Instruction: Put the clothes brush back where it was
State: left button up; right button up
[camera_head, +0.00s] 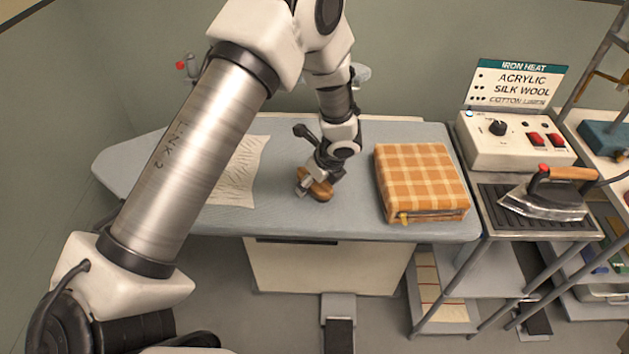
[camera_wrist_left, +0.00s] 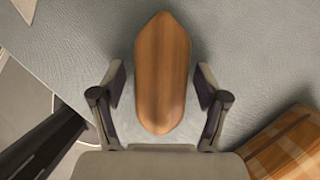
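My left gripper (camera_head: 312,187) is down at the brush. Its two fingers (camera_wrist_left: 160,88) stand open, one on each side of the brush, with a visible gap on both sides. The bristles are hidden underneath. My right gripper is not in view.
Further right, an iron (camera_head: 545,195) rests on a dark ribbed plate beside a control box (camera_head: 515,138). Bare board lies in front of the brush.

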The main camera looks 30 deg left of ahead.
pick_arm(q)
jog(key=shift+w+d, duration=0.1)
jog(key=shift+d, duration=0.05)
jog(key=v, duration=1.2)
jog(key=shift+r, duration=0.15)
